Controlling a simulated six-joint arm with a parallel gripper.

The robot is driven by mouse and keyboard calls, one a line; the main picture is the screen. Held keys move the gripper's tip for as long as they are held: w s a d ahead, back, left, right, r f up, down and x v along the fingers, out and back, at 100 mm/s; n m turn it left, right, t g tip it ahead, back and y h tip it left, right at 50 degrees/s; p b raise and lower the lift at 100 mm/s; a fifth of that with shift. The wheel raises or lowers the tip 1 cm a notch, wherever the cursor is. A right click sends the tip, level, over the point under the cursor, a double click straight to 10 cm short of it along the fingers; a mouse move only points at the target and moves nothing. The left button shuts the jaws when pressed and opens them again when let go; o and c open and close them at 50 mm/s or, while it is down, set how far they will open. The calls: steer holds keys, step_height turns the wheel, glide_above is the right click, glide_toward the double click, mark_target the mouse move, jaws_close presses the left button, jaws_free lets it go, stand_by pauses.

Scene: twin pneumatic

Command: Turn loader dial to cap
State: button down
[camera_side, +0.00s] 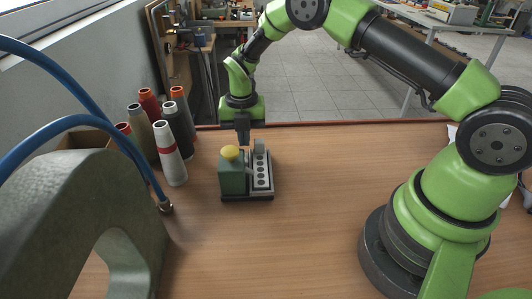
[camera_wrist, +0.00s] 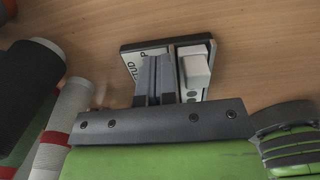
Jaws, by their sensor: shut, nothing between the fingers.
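A small loader unit stands on the wooden table, with a dark green box (camera_side: 232,180) on its left and a grey panel with a row of dark holes (camera_side: 262,176) on its right. My gripper (camera_side: 242,142) points down just above and behind the unit, fingers together and empty. In the wrist view my gripper (camera_wrist: 157,60) covers much of a white label plate (camera_wrist: 131,62) reading "TUD" and "P". A pale block (camera_wrist: 196,68) stands beside the fingers. I cannot make out the dial's pointer.
Several thread cones (camera_side: 170,150) stand to the left of the unit. A grey arched machine body (camera_side: 80,205) with blue hoses (camera_side: 85,120) fills the left foreground. The table (camera_side: 300,230) is clear in front and to the right of the unit.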

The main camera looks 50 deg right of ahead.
step_height(320, 180, up, 6)
stand_by(0.5)
steer(key=shift+w, duration=0.1)
